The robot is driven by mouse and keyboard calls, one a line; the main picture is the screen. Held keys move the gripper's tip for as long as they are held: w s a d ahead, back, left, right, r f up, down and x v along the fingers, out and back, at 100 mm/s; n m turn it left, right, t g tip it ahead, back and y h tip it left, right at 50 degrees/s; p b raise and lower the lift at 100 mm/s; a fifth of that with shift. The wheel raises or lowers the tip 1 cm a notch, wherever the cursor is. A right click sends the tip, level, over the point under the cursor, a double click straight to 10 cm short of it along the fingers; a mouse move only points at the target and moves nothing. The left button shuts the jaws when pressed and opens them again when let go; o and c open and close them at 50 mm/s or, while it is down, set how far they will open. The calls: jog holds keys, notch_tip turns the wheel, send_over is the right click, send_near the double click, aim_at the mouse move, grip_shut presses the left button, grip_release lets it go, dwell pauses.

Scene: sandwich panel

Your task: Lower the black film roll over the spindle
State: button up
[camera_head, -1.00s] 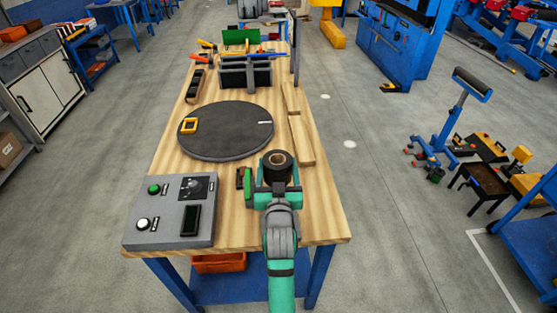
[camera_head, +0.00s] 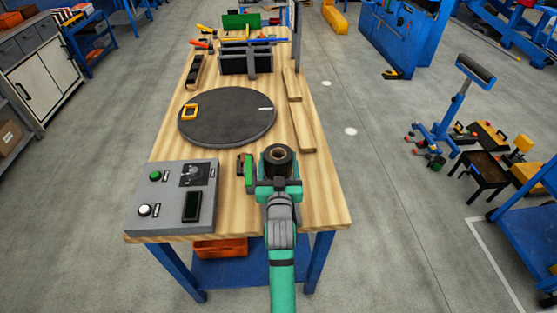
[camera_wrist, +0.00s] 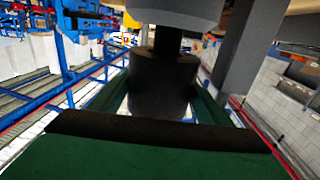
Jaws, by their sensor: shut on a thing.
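My gripper (camera_head: 279,178) is shut on the black film roll (camera_head: 278,166). It holds the roll upright near the front right of the wooden table, with the brown core opening facing up. In the wrist view the roll (camera_wrist: 160,88) stands between the green fingers. A dark vertical rod (camera_wrist: 168,40) under a grey round body (camera_wrist: 172,10) appears directly above the roll there. I cannot tell whether this is the spindle, or whether it meets the roll or stands behind it. No spindle can be made out clearly in the head view.
The wooden table (camera_head: 325,205) carries a grey control box (camera_head: 170,222), a dark round turntable (camera_head: 230,125) and a dark frame with posts (camera_head: 246,62). A tall grey post (camera_head: 297,40) rises at the back right. Bare wood lies right of my gripper.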

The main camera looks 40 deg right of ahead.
jog(key=shift+s+a, duration=0.1)
jog(key=shift+s, duration=0.05)
jog(key=o, duration=1.3)
jog(key=shift+s, duration=0.1)
jog(key=v, duration=1)
jog(key=shift+s+a, duration=0.25)
jog(key=shift+a, duration=0.05)
